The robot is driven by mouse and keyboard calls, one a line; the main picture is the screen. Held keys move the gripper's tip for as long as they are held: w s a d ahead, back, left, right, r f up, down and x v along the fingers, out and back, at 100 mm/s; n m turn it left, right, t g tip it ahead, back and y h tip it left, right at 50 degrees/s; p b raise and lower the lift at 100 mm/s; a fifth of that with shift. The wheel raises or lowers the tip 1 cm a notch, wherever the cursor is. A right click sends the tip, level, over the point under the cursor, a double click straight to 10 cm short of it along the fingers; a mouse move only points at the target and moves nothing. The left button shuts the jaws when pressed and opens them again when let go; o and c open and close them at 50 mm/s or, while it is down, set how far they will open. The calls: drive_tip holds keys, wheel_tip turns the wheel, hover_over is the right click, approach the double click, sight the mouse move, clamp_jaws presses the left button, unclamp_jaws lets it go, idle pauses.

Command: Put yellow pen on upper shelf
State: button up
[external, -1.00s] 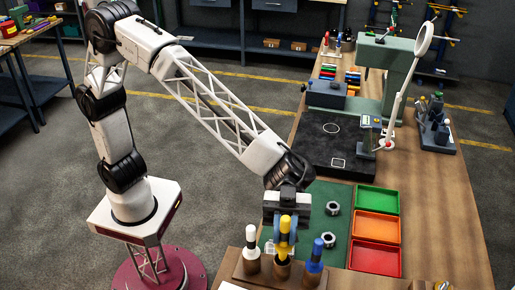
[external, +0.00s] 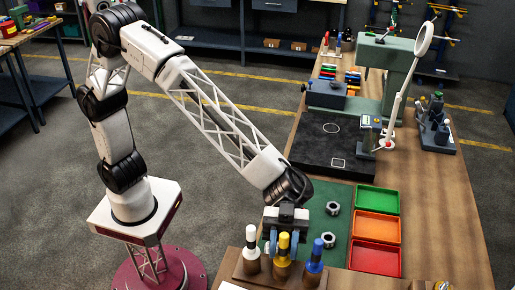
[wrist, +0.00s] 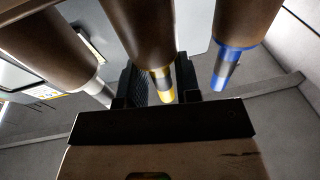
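The yellow pen (external: 284,244) has a yellow upper part and a brown body. It stands upright in a wooden rack (external: 236,279), between a white pen (external: 252,240) and a blue pen (external: 315,250). My gripper (external: 284,242) points down at the yellow pen, with its fingers apart on either side of it. In the wrist view the yellow end (wrist: 165,84) shows between my dark fingers (wrist: 162,90). It looks open; contact with the pen is not clear. I cannot tell which surface is the upper shelf.
The white pen and blue pen stand close on both sides of my gripper. A green mat (external: 337,196) with two metal nuts lies behind. Green, orange and red trays (external: 376,228) are at its right. A green machine (external: 395,65) stands farther back.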

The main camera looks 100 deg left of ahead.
drive_tip(key=shift+o, duration=0.9)
drive_tip(key=shift+r, duration=0.1)
drive_tip(key=s+a+f, duration=0.1)
drive_tip(key=a, duration=1)
drive_tip(key=shift+s+a+f, duration=0.15)
drive_tip(key=shift+s+a, duration=0.15)
drive_tip(key=shift+a, duration=0.1)
